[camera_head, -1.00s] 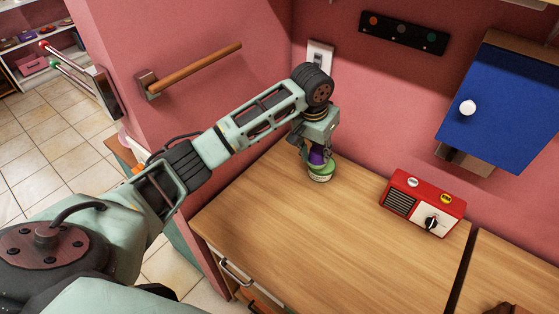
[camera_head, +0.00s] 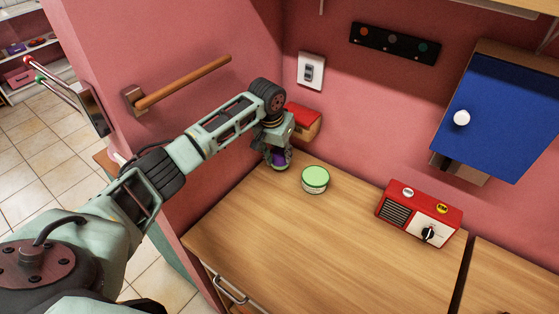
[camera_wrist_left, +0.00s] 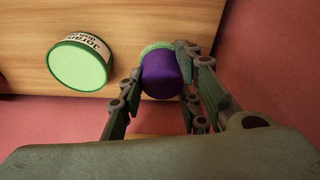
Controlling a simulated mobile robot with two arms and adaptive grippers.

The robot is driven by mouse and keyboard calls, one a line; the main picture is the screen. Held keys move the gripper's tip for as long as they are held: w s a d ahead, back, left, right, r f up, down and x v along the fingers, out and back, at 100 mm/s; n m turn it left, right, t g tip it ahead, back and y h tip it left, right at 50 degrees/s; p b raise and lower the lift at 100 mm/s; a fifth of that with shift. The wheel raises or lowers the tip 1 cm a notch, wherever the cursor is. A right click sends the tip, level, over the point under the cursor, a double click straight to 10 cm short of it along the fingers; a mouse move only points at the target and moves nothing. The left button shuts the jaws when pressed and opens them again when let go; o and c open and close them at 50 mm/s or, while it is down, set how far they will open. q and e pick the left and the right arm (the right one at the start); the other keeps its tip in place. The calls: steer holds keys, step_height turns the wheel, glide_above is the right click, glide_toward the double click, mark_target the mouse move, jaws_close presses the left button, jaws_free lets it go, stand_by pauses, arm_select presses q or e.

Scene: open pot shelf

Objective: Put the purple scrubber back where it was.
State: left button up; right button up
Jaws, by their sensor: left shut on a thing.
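The purple scrubber (camera_head: 281,159) is between the fingers of my left gripper (camera_head: 277,154), at the back left of the wooden counter. In the left wrist view the scrubber (camera_wrist_left: 161,75) shows a rounded purple top and a pale green rim at its far end. The fingers of my left gripper (camera_wrist_left: 158,92) are shut on it from both sides. In the head view the fingers partly hide it, and I cannot tell whether it touches the counter. My right gripper is not in view.
A round tub with a green lid (camera_head: 315,177) stands just right of the scrubber, also in the wrist view (camera_wrist_left: 80,64). A red-topped box (camera_head: 304,120) is behind my gripper by the wall. A red radio (camera_head: 419,214) stands at right. The wooden counter (camera_head: 310,240) is clear in front.

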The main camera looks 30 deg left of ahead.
mark_target(280, 163)
arm_select(q)
steer(key=x, duration=0.1)
steer(key=p+x, duration=0.1)
steer(key=x, duration=0.1)
steer(key=shift+s+a+f, duration=0.1)
steer(key=shift+s+f, duration=0.05)
steer(key=shift+s, duration=0.25)
steer(key=shift+f, duration=0.4)
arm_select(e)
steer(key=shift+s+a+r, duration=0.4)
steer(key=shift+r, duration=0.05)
arm_select(q)
steer(key=shift+f, duration=0.1)
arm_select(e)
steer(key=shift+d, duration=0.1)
arm_select(q)
steer(key=o, duration=1)
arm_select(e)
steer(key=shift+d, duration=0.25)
